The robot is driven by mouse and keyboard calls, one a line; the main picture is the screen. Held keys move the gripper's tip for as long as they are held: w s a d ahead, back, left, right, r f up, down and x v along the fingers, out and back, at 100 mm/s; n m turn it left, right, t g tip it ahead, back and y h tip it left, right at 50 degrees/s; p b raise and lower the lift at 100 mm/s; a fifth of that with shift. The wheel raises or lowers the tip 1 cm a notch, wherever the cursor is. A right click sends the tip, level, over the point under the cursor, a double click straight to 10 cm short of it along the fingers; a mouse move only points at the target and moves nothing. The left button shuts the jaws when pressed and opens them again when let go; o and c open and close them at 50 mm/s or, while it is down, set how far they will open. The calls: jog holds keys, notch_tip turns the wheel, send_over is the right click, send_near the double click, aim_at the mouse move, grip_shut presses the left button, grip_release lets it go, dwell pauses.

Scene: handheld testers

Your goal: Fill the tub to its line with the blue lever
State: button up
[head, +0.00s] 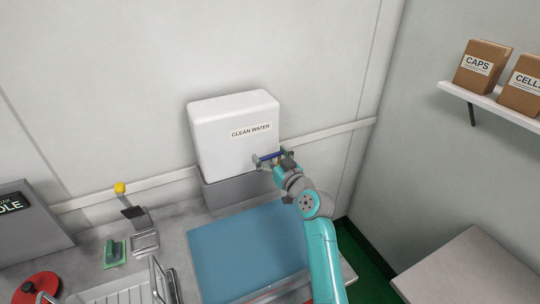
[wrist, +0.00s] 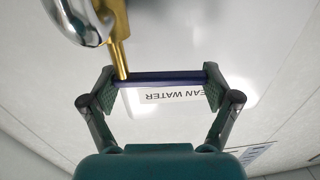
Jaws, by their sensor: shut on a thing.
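The blue lever (head: 270,156) is at the lower right front of the white tank marked CLEAN WATER (head: 236,118). My gripper (head: 268,158) is shut on it. In the wrist view the lever (wrist: 160,78) lies crosswise between both finger pads, joined to a brass stem (wrist: 122,50) beside a chrome spout (wrist: 75,20). A blue rectangular surface (head: 245,250) lies below and in front of the tank; I cannot tell whether it is a mat or the tub's water. No fill line is clear, and no flowing water shows.
Left of the blue surface are a yellow-topped device (head: 120,188), a green item (head: 114,253), a wire rack (head: 155,285) and a red disc (head: 38,286). A grey box with a display (head: 25,225) stands far left. A shelf (head: 490,104) with cartons is at right.

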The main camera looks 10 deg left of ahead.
jog(key=shift+s+d+n+g+y, duration=0.15)
jog(key=shift+d+n+g+y, duration=0.05)
jog(key=shift+n+g+y, duration=0.8)
jog(key=shift+s+d+n+g+y, duration=0.1)
jog(key=shift+d+n+g+y, duration=0.1)
jog(key=shift+n+g+y, duration=0.8)
jog(key=shift+s+d+n+g+y, duration=0.2)
jog(key=shift+n+g+y, duration=0.5)
jog(key=shift+g, duration=0.6)
jog(key=shift+f, duration=0.1)
jog(key=o, duration=1.4)
jog(key=shift+o, duration=0.2)
jog(key=v, duration=1.2)
